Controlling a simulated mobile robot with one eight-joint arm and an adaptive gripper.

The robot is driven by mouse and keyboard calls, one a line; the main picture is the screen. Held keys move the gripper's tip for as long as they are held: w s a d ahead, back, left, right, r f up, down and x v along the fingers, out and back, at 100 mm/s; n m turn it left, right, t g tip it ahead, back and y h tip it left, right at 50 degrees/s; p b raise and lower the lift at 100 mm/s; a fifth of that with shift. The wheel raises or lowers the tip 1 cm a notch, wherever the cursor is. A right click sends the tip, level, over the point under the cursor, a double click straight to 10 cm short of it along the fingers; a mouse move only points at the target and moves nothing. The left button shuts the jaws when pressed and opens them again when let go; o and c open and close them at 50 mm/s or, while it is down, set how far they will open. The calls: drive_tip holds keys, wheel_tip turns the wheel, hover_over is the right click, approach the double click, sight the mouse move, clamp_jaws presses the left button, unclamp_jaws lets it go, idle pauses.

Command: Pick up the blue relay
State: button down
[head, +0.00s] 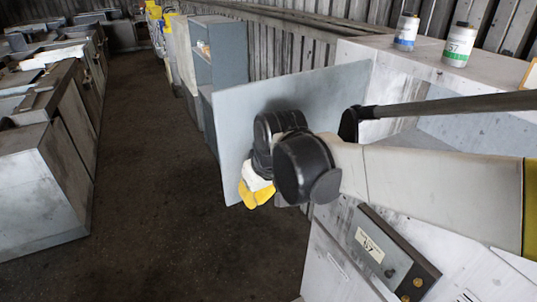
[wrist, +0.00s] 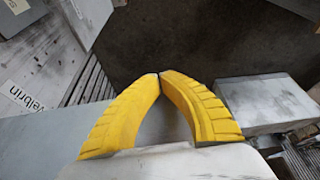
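I see no blue relay that I can identify in either view. My gripper (head: 256,195) is at the middle of the head view, in front of a grey panel, with its yellow fingers pointing down. In the wrist view the two yellow fingers (wrist: 158,75) meet at their tips. The space between them shows nothing held, so my gripper is shut and empty.
The grey panel (head: 235,120) stands upright behind my gripper. A white housing (head: 395,70) at right carries a blue-labelled bottle (head: 406,31) and a green-labelled bottle (head: 459,45). A control box (head: 372,248) is below my arm. The dark floor (head: 145,180) at left is clear.

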drive_tip(key=w+a+m+h+b, duration=0.1)
drive_tip(key=w+a+m, duration=0.2)
drive_tip(key=w+a, duration=0.3)
drive_tip(key=w, duration=0.4)
drive_tip(key=shift+w+a+m+t+b, duration=0.2)
drive_tip(key=shift+a+m+t+b, duration=0.1)
drive_tip(key=shift+m+b, duration=0.1)
drive_tip(key=shift+s+d, duration=0.1)
